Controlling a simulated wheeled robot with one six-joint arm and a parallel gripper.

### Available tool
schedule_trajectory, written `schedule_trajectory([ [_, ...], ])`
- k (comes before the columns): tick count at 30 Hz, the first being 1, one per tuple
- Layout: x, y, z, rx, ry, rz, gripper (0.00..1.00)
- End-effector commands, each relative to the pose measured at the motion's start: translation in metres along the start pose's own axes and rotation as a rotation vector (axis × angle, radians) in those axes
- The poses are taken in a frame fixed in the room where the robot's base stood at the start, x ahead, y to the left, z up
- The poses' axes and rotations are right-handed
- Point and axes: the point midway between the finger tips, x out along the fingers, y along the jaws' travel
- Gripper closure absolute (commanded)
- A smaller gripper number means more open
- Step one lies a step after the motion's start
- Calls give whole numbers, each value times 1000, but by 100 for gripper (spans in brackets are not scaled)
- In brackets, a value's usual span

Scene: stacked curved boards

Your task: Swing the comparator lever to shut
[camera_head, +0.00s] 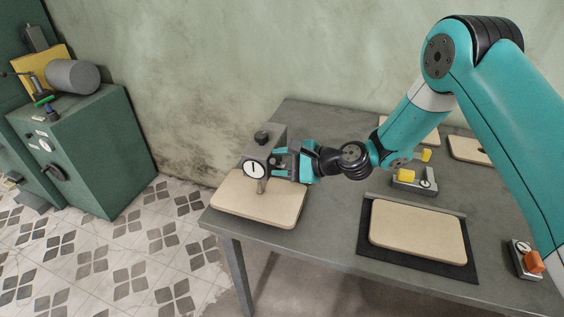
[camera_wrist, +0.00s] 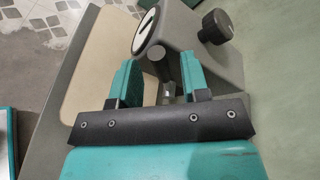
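The comparator (camera_head: 257,167) is a grey block with a round white dial and a black knob, standing at the table's left end. A pale board (camera_head: 235,193) lies under its probe. In the wrist view the dial (camera_wrist: 147,32) is seen at a slant, with the black knob (camera_wrist: 215,27) to its right. My gripper (camera_head: 284,160) is at the comparator's right side. In the wrist view my gripper (camera_wrist: 161,78) has its teal fingers apart. A short dark grey rod (camera_wrist: 158,60), perhaps the lever, lies between them, with gaps seeming to remain on both sides.
A pale board (camera_head: 418,231) lies on a black mat (camera_head: 370,248) at the front right. A small device with a yellow block (camera_head: 406,175) stands behind it, and one with an orange part (camera_head: 532,262) at the right edge. A green cabinet (camera_head: 95,150) is at left.

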Motion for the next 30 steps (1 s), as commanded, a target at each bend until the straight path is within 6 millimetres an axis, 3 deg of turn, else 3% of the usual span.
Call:
schedule_trajectory([
  [7,-3,-1,0,-1,-1,-2,58],
  [11,-18,0,-2,0,1,-2,58],
  [24,-127,1,-3,0,3,-5,58],
  [30,-161,0,-2,0,2,-3,58],
])
